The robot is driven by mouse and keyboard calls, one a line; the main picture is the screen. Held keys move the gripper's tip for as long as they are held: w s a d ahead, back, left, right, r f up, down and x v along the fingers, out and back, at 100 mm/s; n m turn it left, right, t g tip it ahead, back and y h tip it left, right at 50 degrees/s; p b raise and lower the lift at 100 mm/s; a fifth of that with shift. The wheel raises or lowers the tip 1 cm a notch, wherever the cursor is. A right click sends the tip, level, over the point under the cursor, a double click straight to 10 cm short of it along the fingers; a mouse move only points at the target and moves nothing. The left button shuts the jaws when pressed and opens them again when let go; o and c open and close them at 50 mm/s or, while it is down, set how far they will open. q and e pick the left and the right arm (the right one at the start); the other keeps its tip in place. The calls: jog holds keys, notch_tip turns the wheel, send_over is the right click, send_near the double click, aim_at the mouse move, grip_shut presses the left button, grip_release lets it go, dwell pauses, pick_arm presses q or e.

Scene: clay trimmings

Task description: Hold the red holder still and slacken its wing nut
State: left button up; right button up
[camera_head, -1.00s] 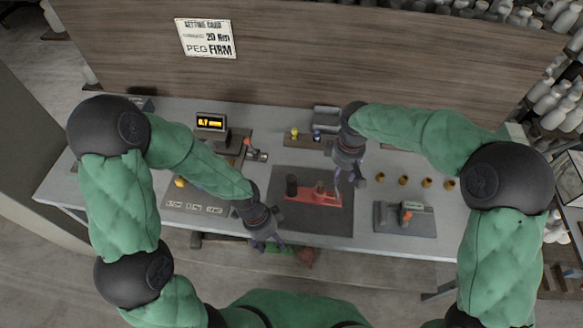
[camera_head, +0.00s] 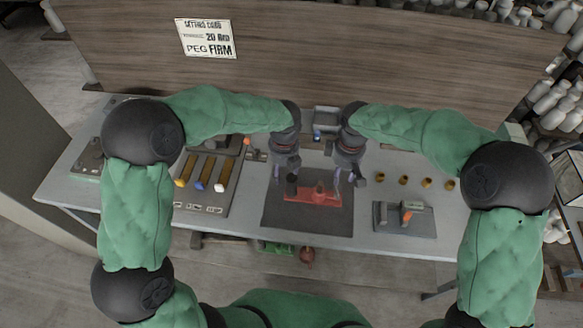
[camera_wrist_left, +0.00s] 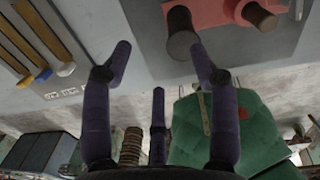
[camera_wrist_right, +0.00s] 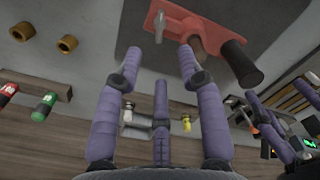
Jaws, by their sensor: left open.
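The red holder (camera_head: 315,196) lies on a dark mat (camera_head: 300,222) in the head view. A black cylinder stands on its left end and a brownish one nearer its middle. A small grey metal piece at its other end, likely the wing nut (camera_wrist_right: 160,24), shows in the right wrist view. My left gripper (camera_head: 281,182) is open and empty by the holder's left end; in the left wrist view the dark cylinder (camera_wrist_left: 182,38) is just beyond its fingers. My right gripper (camera_head: 346,180) is open, its fingers apart near the holder's right end.
A board with coloured-tipped bars (camera_head: 205,172) is left of the mat. Several brass rings (camera_head: 403,180) and a grey fixture with an orange part (camera_head: 407,215) are on the right. A wooden panel (camera_head: 330,55) closes the back. The mat's front is clear.

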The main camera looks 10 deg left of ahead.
aim_at(292, 187)
pick_arm(q)
jog(key=shift+w+d+r, duration=0.1)
jog(key=shift+d+r, duration=0.05)
jog(key=shift+d, duration=1.05)
notch_tip(292, 187, down, 11)
jog(key=shift+r, duration=0.15)
grip_shut()
